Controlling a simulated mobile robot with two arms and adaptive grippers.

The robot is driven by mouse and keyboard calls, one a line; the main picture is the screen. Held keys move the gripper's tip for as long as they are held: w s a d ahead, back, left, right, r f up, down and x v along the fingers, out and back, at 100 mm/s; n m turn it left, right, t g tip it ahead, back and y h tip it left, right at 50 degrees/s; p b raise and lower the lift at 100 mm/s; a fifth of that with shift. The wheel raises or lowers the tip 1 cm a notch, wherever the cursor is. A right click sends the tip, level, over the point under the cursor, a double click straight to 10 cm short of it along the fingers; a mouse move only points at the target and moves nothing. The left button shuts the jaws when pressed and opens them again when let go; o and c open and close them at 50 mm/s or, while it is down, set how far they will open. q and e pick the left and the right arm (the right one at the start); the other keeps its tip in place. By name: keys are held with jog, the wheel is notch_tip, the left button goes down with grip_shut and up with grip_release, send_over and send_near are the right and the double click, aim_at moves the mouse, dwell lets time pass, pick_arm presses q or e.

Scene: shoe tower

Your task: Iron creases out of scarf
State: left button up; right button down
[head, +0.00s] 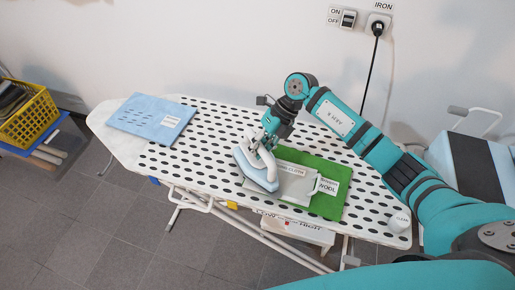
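My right gripper (263,140) comes in from the right and is closed around the handle of the white and light-blue iron (258,176). The iron is at the left end of a grey metal plate (292,190); I cannot tell whether it touches it. A folded light-blue cloth (140,112) with a white label lies at the board's left end. Creases are too small to make out. My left gripper is not in view.
A yellow basket (28,120) stands at the far left. A small white cup-like object (399,221) is at the board's right end. The iron's cord plug (377,29) and an on/off switch (348,19) are on the wall. The board is bare between the blue cloth and the iron.

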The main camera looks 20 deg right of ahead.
dwell(0.3)
jog(key=shift+s+d+p, duration=0.45)
jog(key=shift+s+d, duration=0.45)
jog(key=shift+d, duration=0.25)
jog(key=shift+s+d+f, duration=0.2)
jog(key=shift+s+d, duration=1.05)
jog(key=shift+d, duration=0.2)
jog(key=shift+s+d+p, duration=0.4)
jog(key=shift+d+p, duration=0.05)
jog(key=shift+d, duration=0.05)
jog(key=shift+s+d+r, duration=0.1)
jog(key=shift+s+d, duration=0.5)
jog(key=shift+d, duration=0.15)
jog(key=shift+s+d, duration=1)
jog(key=shift+d, duration=0.15)
